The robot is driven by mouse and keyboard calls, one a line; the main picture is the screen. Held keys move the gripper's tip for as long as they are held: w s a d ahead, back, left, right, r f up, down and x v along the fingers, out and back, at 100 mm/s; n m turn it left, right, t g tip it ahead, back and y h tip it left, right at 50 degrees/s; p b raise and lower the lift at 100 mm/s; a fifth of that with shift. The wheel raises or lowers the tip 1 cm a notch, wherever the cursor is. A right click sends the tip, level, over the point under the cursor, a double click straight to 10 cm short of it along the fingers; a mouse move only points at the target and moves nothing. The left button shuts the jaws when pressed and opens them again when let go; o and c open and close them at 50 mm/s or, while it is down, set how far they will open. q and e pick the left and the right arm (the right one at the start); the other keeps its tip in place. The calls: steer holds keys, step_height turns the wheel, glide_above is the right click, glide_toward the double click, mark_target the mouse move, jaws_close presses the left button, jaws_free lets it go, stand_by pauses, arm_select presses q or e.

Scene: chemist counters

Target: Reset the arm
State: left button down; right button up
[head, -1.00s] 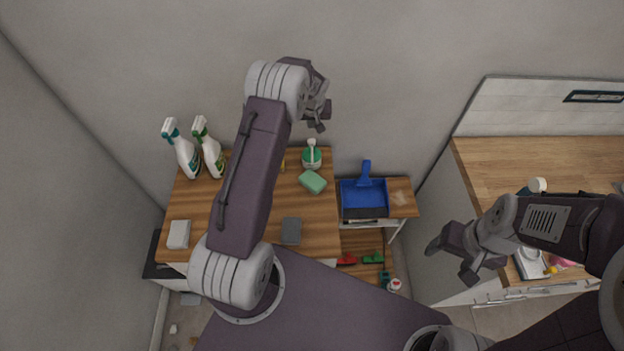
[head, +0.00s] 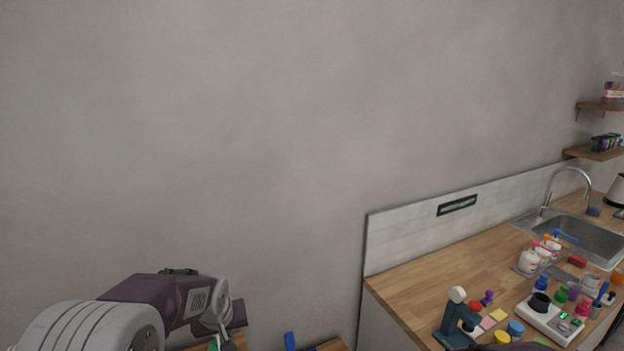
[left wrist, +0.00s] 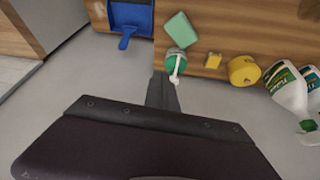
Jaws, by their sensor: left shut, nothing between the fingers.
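My left arm comes in at the bottom left of the head view, and its left gripper (head: 230,318) is in front of the bare wall, partly hidden by its own wrist. A green-capped bottle (left wrist: 175,62) appears just beyond the fingertips. My right gripper is in neither current view.
The left wrist view shows a green sponge (left wrist: 181,29), yellow roll (left wrist: 243,70), spray bottle (left wrist: 287,88) and blue dustpan (left wrist: 130,18). At right in the head view, a wooden counter (head: 420,285) holds a microscope (head: 456,318), a scale (head: 550,318) and a sink (head: 575,238).

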arm_select(q)
steer(key=s+d+f+m+g, duration=0.1)
steer(key=s+f, duration=0.2)
steer(key=s, duration=0.4)
steer(key=s+d+f+m+g, duration=0.1)
steer(key=s+f, duration=0.1)
steer(key=s, duration=0.4)
steer(key=s+f+m+g+h, duration=0.1)
steer(key=s+f, duration=0.2)
steer(key=s, duration=0.4)
steer(key=shift+s+d+f+g+b, duration=0.3)
steer(key=shift+d+b, duration=0.1)
